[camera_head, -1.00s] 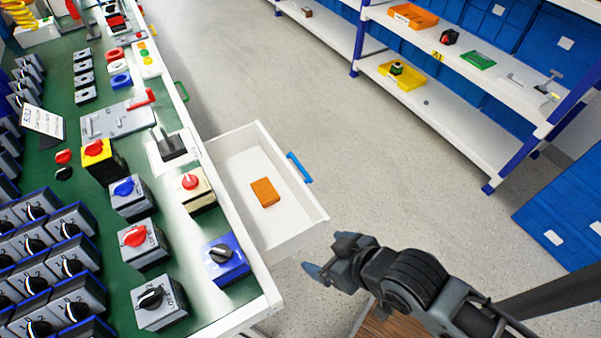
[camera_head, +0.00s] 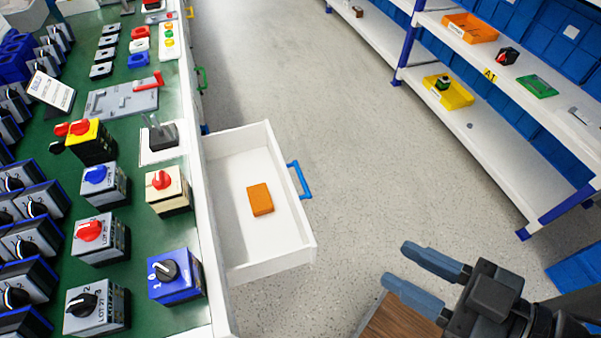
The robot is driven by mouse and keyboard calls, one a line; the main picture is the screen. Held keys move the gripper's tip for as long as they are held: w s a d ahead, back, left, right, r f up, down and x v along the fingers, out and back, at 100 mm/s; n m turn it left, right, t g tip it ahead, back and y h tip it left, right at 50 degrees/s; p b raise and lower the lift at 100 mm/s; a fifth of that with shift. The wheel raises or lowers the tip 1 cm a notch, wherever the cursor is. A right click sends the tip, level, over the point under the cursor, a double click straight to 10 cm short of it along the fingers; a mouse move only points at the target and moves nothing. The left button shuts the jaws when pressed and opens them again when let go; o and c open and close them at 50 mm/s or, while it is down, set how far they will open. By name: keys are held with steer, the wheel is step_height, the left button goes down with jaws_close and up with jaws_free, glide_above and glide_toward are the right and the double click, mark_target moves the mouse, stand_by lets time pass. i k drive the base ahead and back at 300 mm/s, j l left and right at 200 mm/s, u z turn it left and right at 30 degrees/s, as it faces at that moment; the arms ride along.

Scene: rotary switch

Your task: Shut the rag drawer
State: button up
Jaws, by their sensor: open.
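The white drawer (camera_head: 270,262) is pulled out from the right side of the workbench, with an orange block-like item (camera_head: 260,199), perhaps the rag, lying inside. Its blue handle (camera_head: 299,180) is on the drawer's right-hand front face. My gripper (camera_head: 408,268) is at the lower right, open and empty. Its two blue-grey fingers point left toward the drawer, apart from it, with floor showing between.
The green-topped workbench (camera_head: 145,225) on the left carries many rotary switches, including a blue-boxed one (camera_head: 174,277) near the edge. A shelf rack (camera_head: 480,140) with trays stands at the right. Grey floor (camera_head: 370,150) lies clear between them. A brown wooden surface (camera_head: 395,325) shows below my gripper.

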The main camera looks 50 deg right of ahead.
mark_target(237, 159)
steer(key=l+u, duration=0.15)
steer(key=l, duration=0.4)
steer(key=k+l+u, duration=0.15)
steer(key=l, duration=0.4)
steer(key=k+l+u, duration=0.15)
steer(key=l, duration=0.35)
steer(key=i+l, duration=0.05)
